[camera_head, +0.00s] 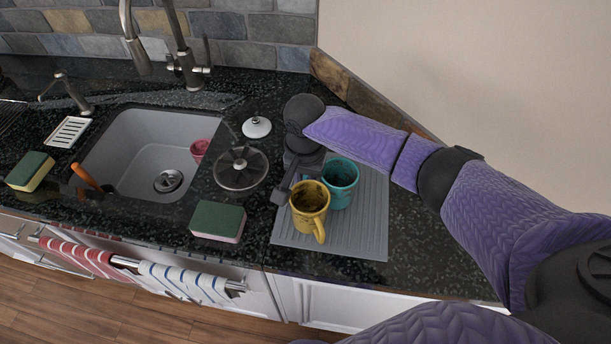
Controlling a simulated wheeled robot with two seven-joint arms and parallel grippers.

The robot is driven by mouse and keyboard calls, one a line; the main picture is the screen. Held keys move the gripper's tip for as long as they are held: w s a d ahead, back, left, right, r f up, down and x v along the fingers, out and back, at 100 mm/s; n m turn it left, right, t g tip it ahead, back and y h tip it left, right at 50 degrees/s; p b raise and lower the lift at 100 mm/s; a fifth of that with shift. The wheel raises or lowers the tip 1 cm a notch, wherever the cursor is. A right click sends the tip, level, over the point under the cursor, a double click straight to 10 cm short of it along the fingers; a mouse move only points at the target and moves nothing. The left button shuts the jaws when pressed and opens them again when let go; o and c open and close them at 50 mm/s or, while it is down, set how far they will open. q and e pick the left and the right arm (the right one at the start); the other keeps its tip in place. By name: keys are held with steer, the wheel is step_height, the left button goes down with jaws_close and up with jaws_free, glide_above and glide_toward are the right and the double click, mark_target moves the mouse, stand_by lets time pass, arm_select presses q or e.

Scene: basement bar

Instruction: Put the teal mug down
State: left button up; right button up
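The teal mug (341,186) is upright at the grey ribbed drying mat (364,222), right of the sink. I cannot tell whether its base touches the mat, as the yellow mug (309,206) stands in front and hides part of it. My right gripper (293,182) reaches in from the right, behind and left of the mugs. One dark finger shows, pointing down beside the yellow mug's left side. The other finger is not clearly visible, so its hold on the teal mug is unclear. My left gripper is out of view.
A green-topped sponge (218,221) and a round dark strainer or lid (241,168) lie left of the mat. A white-rimmed lid (256,127) sits behind. The sink (145,150) holds a pink cup (200,149). The mat's front right and the counter beyond are clear.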

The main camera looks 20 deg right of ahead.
steer(key=shift+o, duration=1.2)
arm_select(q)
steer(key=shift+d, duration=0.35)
arm_select(e)
steer(key=shift+o, duration=0.4)
arm_select(q)
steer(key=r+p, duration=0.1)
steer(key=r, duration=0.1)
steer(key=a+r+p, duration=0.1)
steer(key=p, duration=0.1)
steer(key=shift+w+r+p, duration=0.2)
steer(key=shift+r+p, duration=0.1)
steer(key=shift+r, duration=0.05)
arm_select(e)
step_height(320, 180, up, 12)
steer(key=shift+r, duration=0.15)
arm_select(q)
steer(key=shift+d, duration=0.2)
